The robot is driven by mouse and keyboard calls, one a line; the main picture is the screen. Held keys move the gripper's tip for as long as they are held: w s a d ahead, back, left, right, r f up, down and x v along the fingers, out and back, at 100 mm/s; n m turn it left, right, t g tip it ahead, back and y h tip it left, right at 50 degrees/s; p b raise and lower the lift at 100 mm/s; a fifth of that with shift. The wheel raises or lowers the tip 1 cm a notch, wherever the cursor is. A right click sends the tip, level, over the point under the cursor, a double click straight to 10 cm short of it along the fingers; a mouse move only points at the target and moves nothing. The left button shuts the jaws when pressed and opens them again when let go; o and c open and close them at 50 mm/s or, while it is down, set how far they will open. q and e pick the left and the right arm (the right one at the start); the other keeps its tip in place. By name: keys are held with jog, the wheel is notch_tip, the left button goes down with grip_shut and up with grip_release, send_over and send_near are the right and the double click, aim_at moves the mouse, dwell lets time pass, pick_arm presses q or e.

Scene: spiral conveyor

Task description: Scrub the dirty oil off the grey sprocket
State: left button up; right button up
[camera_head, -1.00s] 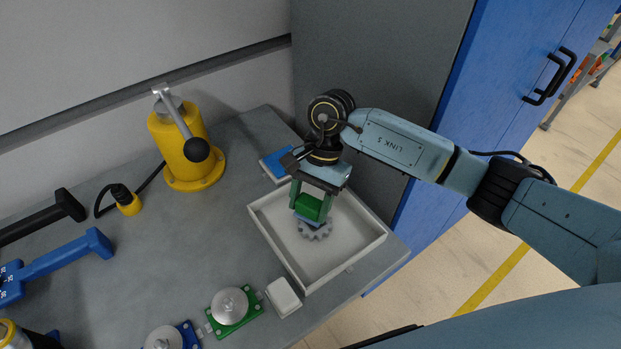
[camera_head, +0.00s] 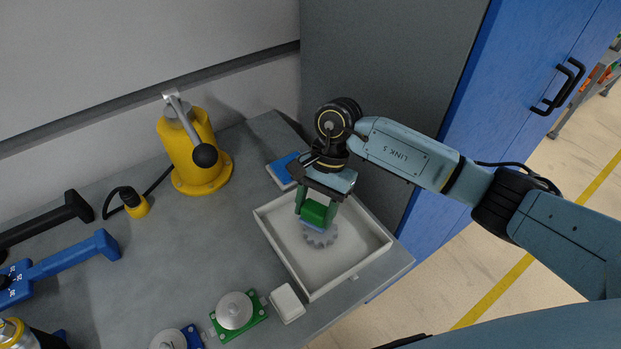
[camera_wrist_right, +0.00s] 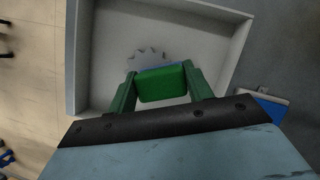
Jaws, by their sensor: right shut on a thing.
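The grey sprocket (camera_head: 321,237) lies flat in the white tray (camera_head: 371,267), partly covered by what my gripper holds. It also shows in the right wrist view (camera_wrist_right: 146,57). My right gripper (camera_head: 315,213) is shut on a green block with a blue underside, a scrubber (camera_head: 313,212). The scrubber (camera_wrist_right: 162,84) sits between the two green fingers in the right wrist view, over the sprocket's edge. It appears to touch the sprocket, but I cannot be sure. I cannot make out oil on the part of the sprocket that shows. My left gripper is not in view.
A yellow lever device (camera_head: 196,150) stands behind left. A blue-topped pad (camera_head: 281,170) lies behind the tray. A white block (camera_head: 287,303) and a green-based disc (camera_head: 236,312) are in front. Blue (camera_head: 62,262) and black (camera_head: 45,222) handled tools lie left. The tray walls surround my gripper.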

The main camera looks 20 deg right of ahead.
notch_tip(320, 180, up, 2)
jog(key=shift+w+r, duration=0.1)
jog(key=shift+r, duration=0.05)
jog(key=shift+s+r+p, duration=0.25)
jog(key=shift+r+p, duration=0.35)
jog(key=shift+r, duration=0.2)
jog(key=shift+r+p, duration=0.3)
jog(key=shift+r, duration=0.4)
jog(key=shift+r+p, duration=0.55)
jog(key=shift+r, duration=0.75)
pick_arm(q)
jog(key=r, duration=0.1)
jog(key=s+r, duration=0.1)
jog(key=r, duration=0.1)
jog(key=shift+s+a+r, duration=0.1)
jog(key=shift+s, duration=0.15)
pick_arm(e)
jog(key=shift+r, duration=0.1)
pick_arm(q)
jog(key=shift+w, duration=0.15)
